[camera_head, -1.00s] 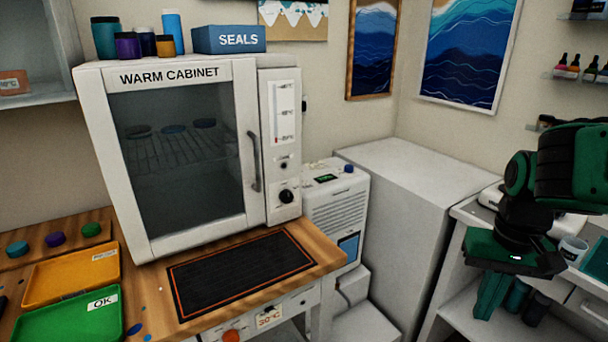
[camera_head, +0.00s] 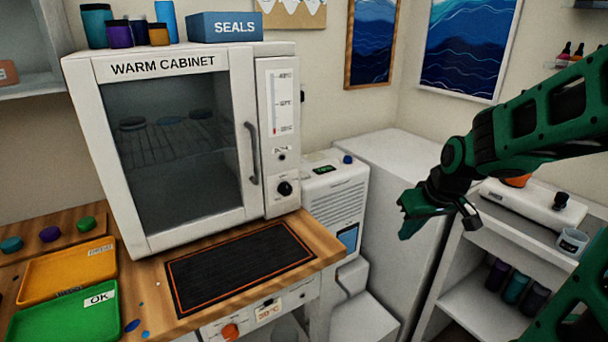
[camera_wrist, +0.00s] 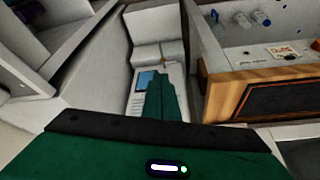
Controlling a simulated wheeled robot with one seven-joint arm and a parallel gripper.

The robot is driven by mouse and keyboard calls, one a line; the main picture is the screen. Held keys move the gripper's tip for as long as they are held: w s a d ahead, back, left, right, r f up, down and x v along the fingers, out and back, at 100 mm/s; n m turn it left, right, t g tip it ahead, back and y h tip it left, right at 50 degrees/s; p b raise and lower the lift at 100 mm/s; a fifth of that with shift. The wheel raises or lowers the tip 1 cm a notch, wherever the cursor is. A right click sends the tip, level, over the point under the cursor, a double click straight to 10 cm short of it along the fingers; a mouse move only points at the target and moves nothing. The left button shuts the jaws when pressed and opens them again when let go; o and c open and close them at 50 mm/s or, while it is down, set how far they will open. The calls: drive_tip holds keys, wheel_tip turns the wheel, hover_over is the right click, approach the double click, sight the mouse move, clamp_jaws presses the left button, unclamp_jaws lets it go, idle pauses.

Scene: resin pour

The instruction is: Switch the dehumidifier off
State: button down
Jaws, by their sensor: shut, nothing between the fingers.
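The dehumidifier (camera_head: 338,208) is a white box with a slatted front, standing between the warm cabinet bench and a tall pale block. On its top are a small dark panel with a green display (camera_head: 324,170) and a blue knob (camera_head: 347,160). A blue window (camera_head: 348,238) is low on its front. My gripper (camera_head: 408,220) is shut and empty, in the air right of the dehumidifier and apart from it in the head view. In the wrist view, my green fingers (camera_wrist: 161,98) cover part of the dehumidifier (camera_wrist: 139,103); its top controls cannot be made out there.
The warm cabinet (camera_head: 180,140) stands on the wooden bench (camera_head: 322,240), left of the dehumidifier, with a black mat (camera_head: 235,268) in front. The tall pale block (camera_head: 395,190) is just right of the dehumidifier. A white shelf unit (camera_head: 470,295) with jars stands at the right.

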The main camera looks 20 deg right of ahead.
drive_tip(key=w+a+n+t+y, duration=0.1)
drive_tip(key=w+a+t, duration=0.2)
drive_tip(key=w, duration=0.7)
drive_tip(key=w+a+r+n+t+y, duration=0.1)
drive_tip(key=w+a+t, duration=0.3)
drive_tip(key=w, duration=0.6)
drive_tip(key=w+a+r+n+t+y, duration=0.1)
drive_tip(key=w+a+t+y, duration=0.2)
drive_tip(key=w, duration=0.7)
drive_tip(key=shift+w+a+r+n+t, duration=0.15)
drive_tip(key=shift+w+a+n+t, duration=0.2)
drive_tip(key=shift+a+t, duration=0.3)
drive_tip(key=shift+w+a, duration=0.1)
hover_over(306, 176)
drive_tip(key=s, duration=0.1)
drive_tip(key=shift+s+a+f, duration=0.1)
drive_tip(key=shift+f, duration=0.5)
drive_tip(key=shift+w+f, duration=0.2)
drive_tip(key=shift+f, duration=0.35)
drive_tip(key=shift+w+f, duration=0.2)
drive_tip(key=shift+f, duration=0.3)
drive_tip(key=shift+w+a+f, duration=0.1)
drive_tip(key=shift+f, duration=0.85)
